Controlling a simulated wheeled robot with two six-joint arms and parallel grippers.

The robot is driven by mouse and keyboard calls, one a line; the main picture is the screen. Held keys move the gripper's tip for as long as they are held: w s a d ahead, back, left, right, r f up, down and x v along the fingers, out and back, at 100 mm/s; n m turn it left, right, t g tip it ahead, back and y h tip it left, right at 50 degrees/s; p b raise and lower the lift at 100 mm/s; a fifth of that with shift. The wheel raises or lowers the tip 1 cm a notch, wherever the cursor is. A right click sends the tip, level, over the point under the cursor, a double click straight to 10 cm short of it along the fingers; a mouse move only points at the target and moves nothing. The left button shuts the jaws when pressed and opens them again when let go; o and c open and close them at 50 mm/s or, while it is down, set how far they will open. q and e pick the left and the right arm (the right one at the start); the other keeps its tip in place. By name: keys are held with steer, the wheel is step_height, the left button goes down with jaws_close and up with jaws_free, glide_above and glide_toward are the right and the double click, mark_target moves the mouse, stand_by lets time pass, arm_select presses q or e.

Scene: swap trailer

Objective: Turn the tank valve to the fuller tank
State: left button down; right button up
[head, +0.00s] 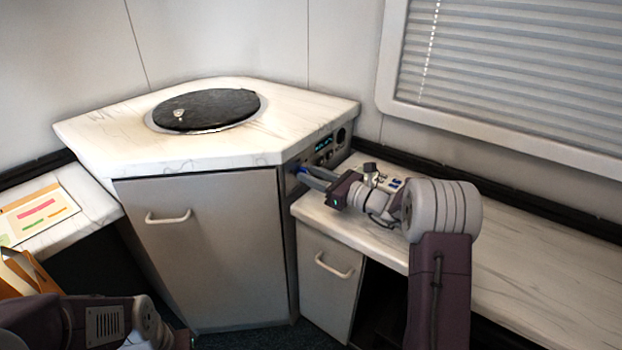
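A dark control panel (325,150) with a lit blue-green display (323,143) and round knobs is set in the right side of the corner cabinet. A small blue part (302,169) shows low on its left side, possibly the valve handle; I cannot tell for sure. My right gripper (305,174) reaches left to that part, its fingertips at or very close to it. Whether the fingers are open or shut on it is too small to tell. Tank levels are not readable here. My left arm shows at the bottom left; its fingers are not visible.
The corner counter (290,110) carries a round black lid (206,109). Small metal and blue fittings (377,177) sit on the right counter (530,250) behind my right wrist. A paper with coloured bars (38,213) lies on the left counter. A window blind (510,60) hangs at the right.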

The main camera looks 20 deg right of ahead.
steer(key=shift+w+a, duration=0.1)
steer(key=shift+w, duration=0.05)
jaws_close()
steer(key=shift+f+n+b, duration=0.15)
steer(key=shift+n+b, duration=0.45)
steer(key=shift+b, duration=0.2)
steer(key=n+b, duration=0.2)
steer(key=b, duration=0.1)
steer(key=n+b, duration=0.3)
steer(key=b, duration=0.1)
steer(key=n+b, duration=0.3)
steer(key=shift+s+a+f+b, duration=0.3)
steer(key=shift+a, duration=0.05)
steer(key=shift+r+n+b, duration=0.15)
steer(key=shift+n+b, duration=0.75)
steer(key=shift+b, duration=0.2)
